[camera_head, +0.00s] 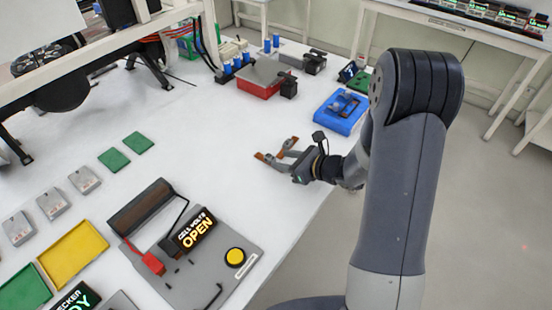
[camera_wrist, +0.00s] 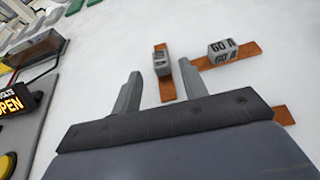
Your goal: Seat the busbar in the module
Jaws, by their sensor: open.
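Two copper strips lie on the white table by my gripper (camera_head: 276,154), each with a grey block on it. In the wrist view the nearer strip (camera_wrist: 167,91) lies between the two fingers of my gripper (camera_wrist: 160,69), which are apart. The other strip (camera_wrist: 249,48) lies to the right, beyond the right finger; its block bears "60 A" lettering, and my gripper partly hides a copper piece below it. A long dark block (camera_head: 140,207) on a grey plate may be the module. A display (camera_head: 194,230) beside it reads "CELL VOLTS OPEN".
A yellow button (camera_head: 235,257) is on the grey plate (camera_head: 197,284). A blue tray (camera_head: 328,123) stands at the table's right edge, a red box (camera_head: 258,88) behind. Green pads (camera_head: 114,160), grey blocks (camera_head: 50,203) and a yellow tray (camera_head: 73,256) are left. Mid-table is clear.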

